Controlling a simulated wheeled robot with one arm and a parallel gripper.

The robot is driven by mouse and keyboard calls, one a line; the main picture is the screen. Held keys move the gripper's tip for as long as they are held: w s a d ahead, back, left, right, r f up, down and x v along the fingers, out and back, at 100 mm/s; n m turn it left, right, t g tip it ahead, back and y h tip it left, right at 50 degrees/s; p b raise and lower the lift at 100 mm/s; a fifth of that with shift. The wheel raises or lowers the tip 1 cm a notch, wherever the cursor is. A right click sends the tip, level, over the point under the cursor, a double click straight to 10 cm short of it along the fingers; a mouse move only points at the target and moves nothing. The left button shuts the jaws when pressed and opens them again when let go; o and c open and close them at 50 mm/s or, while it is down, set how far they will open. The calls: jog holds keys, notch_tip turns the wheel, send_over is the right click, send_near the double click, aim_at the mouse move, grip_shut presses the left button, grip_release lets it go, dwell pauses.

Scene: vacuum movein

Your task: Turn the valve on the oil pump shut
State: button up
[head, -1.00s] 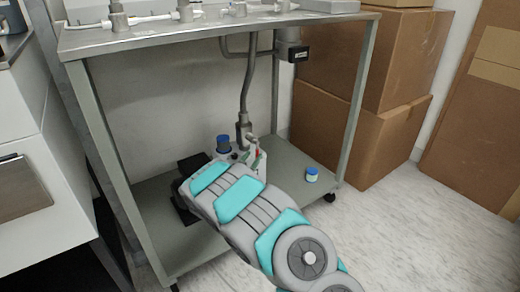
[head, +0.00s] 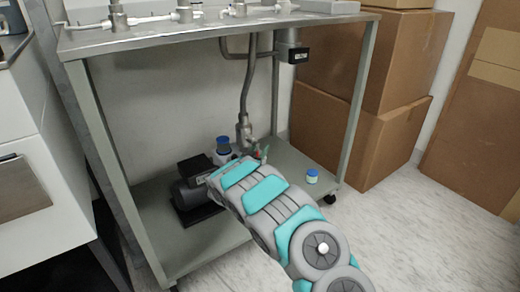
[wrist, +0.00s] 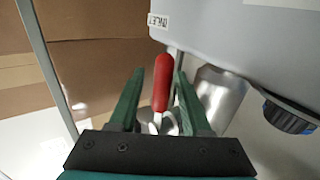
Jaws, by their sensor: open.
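The oil pump (head: 193,187) sits on the lower shelf of the metal cart, its dark motor at the left and a blue cap (head: 223,141) on top. My arm hides much of its right side. In the wrist view, the valve's red handle (wrist: 162,84) stands upright in the picture beside the pump's grey body (wrist: 245,35), which bears an "INLET" label. My gripper (wrist: 160,73) is open, with one green finger on each side of the handle. The right finger is very close to it; I cannot tell whether they touch.
The cart's top (head: 210,27) and legs frame the space around my arm. A metal pipe (head: 245,90) comes down to the pump. A small blue-lidded jar (head: 312,177) stands on the shelf at the right. Cardboard boxes (head: 345,130) are stacked beside the cart. Open floor lies at front right.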

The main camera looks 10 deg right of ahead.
jog(key=shift+c, duration=0.3)
grip_shut()
dwell(1.0)
